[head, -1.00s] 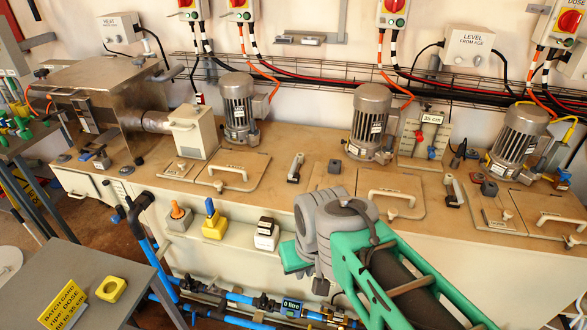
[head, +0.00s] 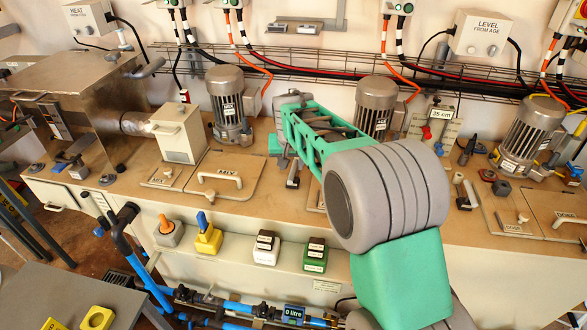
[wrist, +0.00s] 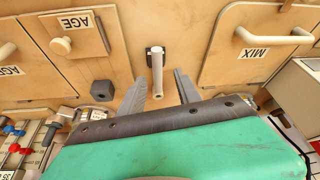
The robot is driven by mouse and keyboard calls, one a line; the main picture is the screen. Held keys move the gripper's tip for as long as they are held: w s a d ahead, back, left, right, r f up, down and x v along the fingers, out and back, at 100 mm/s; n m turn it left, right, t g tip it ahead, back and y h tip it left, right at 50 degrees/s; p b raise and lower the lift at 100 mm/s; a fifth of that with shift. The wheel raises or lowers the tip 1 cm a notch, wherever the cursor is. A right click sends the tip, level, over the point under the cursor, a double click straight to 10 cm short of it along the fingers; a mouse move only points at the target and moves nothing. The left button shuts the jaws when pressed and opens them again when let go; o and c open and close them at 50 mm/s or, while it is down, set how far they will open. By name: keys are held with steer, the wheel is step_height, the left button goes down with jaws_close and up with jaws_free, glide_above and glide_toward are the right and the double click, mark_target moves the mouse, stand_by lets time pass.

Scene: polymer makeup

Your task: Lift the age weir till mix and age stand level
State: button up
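A pale upright handle on a black bracket stands between the mix and age lids; I take it as the age weir (wrist: 157,62). In the head view the handle (head: 293,172) shows partly beside my arm. My gripper (wrist: 161,77) is open, its two dark fingers spread on either side of the handle and nothing clamped; I cannot tell their height against it. The mix lid (head: 215,186) with its white handle is left of the weir. In the wrist view a small age hatch (wrist: 80,22) with a knob lies at left. The main age lid is mostly hidden by my arm in the head view.
Motors (head: 230,105) stand along the back of the counter. A gauge board (head: 434,125) with red and blue parts stands behind the age section. A dark block (wrist: 102,90) sits near the gripper's left finger. Coloured blocks (head: 208,235) line the lower shelf.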

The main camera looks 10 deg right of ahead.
mark_target(291, 171)
steer(key=x, duration=0.6)
steer(key=shift+d, duration=0.2)
jaws_close()
steer(key=shift+a+r+p, duration=0.1)
steer(key=shift+a+p, duration=0.05)
steer(key=shift+p, duration=0.15)
stand_by(0.7)
